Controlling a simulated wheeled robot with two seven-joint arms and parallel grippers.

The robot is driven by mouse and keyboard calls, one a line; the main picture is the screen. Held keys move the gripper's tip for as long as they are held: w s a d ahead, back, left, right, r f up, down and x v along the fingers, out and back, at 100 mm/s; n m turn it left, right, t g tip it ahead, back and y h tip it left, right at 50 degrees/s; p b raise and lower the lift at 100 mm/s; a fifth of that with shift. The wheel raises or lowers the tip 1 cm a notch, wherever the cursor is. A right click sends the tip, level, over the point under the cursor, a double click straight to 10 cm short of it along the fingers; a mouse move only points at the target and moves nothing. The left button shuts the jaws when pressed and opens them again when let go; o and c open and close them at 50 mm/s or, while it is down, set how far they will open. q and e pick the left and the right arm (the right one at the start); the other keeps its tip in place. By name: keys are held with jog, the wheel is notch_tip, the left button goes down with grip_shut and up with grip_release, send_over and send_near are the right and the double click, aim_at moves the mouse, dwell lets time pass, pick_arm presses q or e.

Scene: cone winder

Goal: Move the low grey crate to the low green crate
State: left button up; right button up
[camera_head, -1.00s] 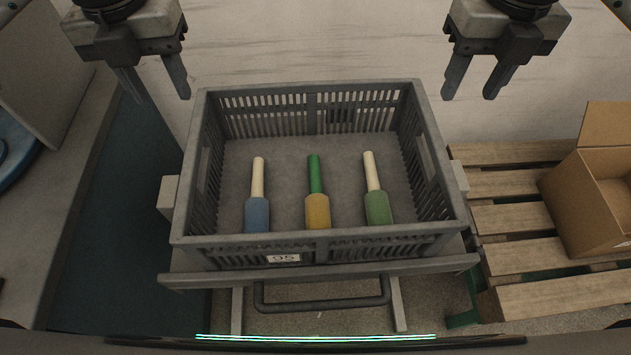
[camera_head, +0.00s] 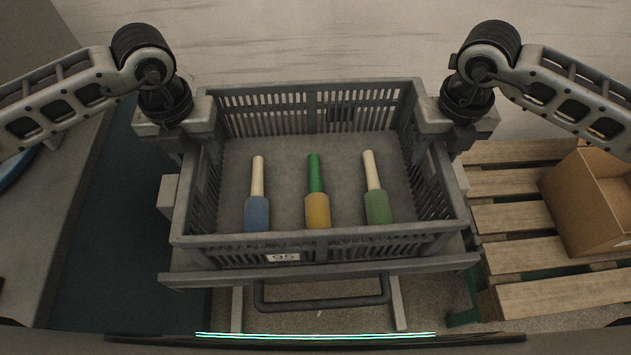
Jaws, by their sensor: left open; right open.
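The low grey crate (camera_head: 320,246) sits on a grey cart in the middle of the view, its front label reading 95. Inside it lie three cones or spindles: a blue one (camera_head: 257,212), a yellow one (camera_head: 317,208) and a green one (camera_head: 378,205). My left gripper (camera_head: 192,165) is at the crate's left wall, near its back corner. My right gripper (camera_head: 441,160) is at the right wall, near the back corner. Both are open; the arms hide most of the fingers, and I cannot tell whether they touch the walls. I see no low green crate.
The cart (camera_head: 420,265) has a dark handle (camera_head: 322,300) at its front. At right a wooden pallet (camera_head: 510,217) bears an open cardboard box (camera_head: 590,205). A grey surface (camera_head: 50,240) runs along the left. The pale floor behind the crate looks clear.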

pick_arm(q)
jog(key=shift+f, duration=0.15)
pick_arm(e)
jog(key=shift+f, duration=0.2)
pick_arm(q)
grip_shut()
pick_arm(e)
grip_shut()
pick_arm(q)
jog(key=shift+w, duration=0.1)
pick_arm(e)
jog(key=shift+r, duration=0.2)
